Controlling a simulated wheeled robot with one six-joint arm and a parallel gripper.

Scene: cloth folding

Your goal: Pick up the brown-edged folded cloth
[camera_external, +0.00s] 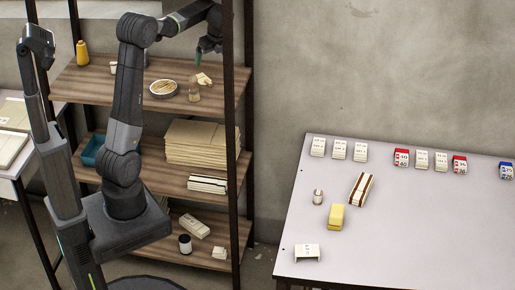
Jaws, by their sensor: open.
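A folded cream cloth with brown edges (361,189) lies on the white table at the right, set at a slant. A similar pale folded item with dark stripes (207,184) lies on the middle shelf; it is too small to tell whether its edges are brown. My gripper (206,50) is above the top shelf, pointing down, over a small cream item (204,79) and apart from it. It is open and holds nothing that I can see. It is far from the cloth on the table, and its fingers are small and partly unclear.
The table (420,245) also bears a yellow block (336,217), a small jar (318,197), a white stand (307,252) and a back row of numbered blocks. Dark posts (237,130) frame the shelf around my arm. The table's front right is clear.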

